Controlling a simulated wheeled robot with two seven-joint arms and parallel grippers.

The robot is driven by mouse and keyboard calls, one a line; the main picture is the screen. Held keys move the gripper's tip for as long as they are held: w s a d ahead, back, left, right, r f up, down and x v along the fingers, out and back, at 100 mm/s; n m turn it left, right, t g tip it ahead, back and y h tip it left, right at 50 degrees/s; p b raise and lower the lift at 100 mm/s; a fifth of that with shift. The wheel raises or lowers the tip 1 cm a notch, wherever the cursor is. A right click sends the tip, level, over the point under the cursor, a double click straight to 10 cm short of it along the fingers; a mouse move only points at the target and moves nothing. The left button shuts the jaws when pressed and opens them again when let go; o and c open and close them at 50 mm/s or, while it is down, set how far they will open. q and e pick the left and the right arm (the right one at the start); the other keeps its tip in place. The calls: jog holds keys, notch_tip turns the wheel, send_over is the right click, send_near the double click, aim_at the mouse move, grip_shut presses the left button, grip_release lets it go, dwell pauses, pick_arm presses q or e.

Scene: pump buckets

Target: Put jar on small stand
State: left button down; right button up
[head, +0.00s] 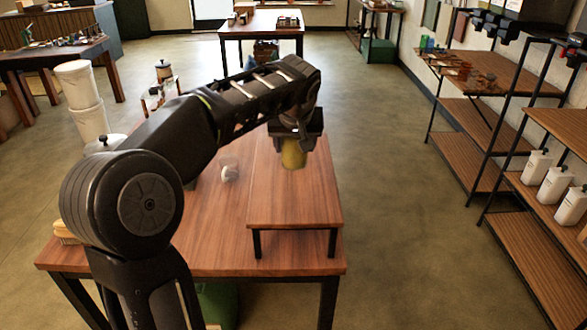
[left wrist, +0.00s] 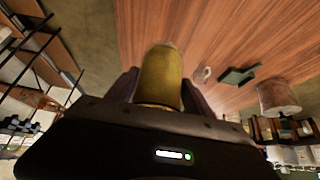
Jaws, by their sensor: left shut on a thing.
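My left gripper (head: 295,133) is shut on a yellow jar (head: 293,154) and holds it over the far part of the small stand. The jar also shows between the fingers in the left wrist view (left wrist: 160,78). The small stand (head: 295,205) is a low wooden platform with dark metal legs on the right side of the table. Its top looks bare. I cannot tell how far the jar's base is from the top. My right gripper is not in view.
The wooden table (head: 215,245) carries a small white cup (head: 229,171) left of the stand. A brush-like item (head: 65,232) lies at the left edge. White buckets (head: 84,100) are stacked behind my arm. Shelves with white bottles (head: 553,185) stand at the right, across open floor.

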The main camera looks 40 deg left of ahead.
aim_at(295, 166)
pick_arm(q)
notch_tip(295, 166, down, 6)
jog(key=shift+w+a+f, duration=0.1)
jog(key=shift+w+f, duration=0.05)
jog(key=shift+f, duration=0.1)
notch_tip(295, 166, down, 3)
jog(key=shift+f, duration=0.1)
jog(key=shift+f+p, duration=0.2)
jog(key=shift+p, duration=0.1)
dwell(0.3)
